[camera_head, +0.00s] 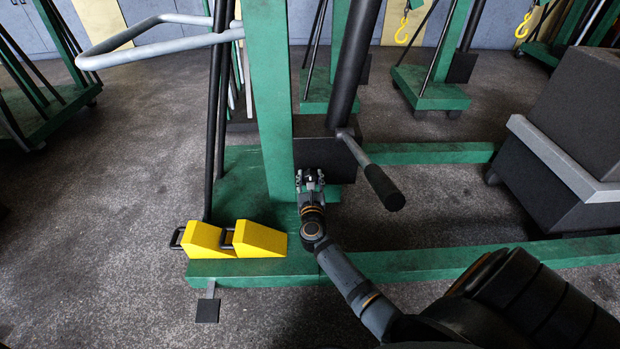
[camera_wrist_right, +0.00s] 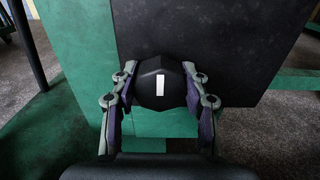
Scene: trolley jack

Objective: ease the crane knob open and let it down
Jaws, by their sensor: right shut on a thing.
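The green crane (camera_head: 268,90) stands in the middle of the head view, with a dark pump block (camera_head: 325,140) low on its mast. In the right wrist view the crane knob (camera_wrist_right: 160,84) is a black faceted knob with a white mark that stands upright on its face. My right gripper (camera_head: 310,177) is at the foot of the mast, in front of the block. In the right wrist view its two fingers (camera_wrist_right: 161,95) are closed on the knob's left and right sides. The knob is hidden behind the gripper in the head view. My left gripper is not in view.
A grey pump handle with a black grip (camera_head: 384,187) sticks out just right of my right gripper. Two yellow wedges (camera_head: 255,239) sit on the green base to the left. A dark box-like load (camera_head: 545,185) stands at the right. Other green cranes stand behind.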

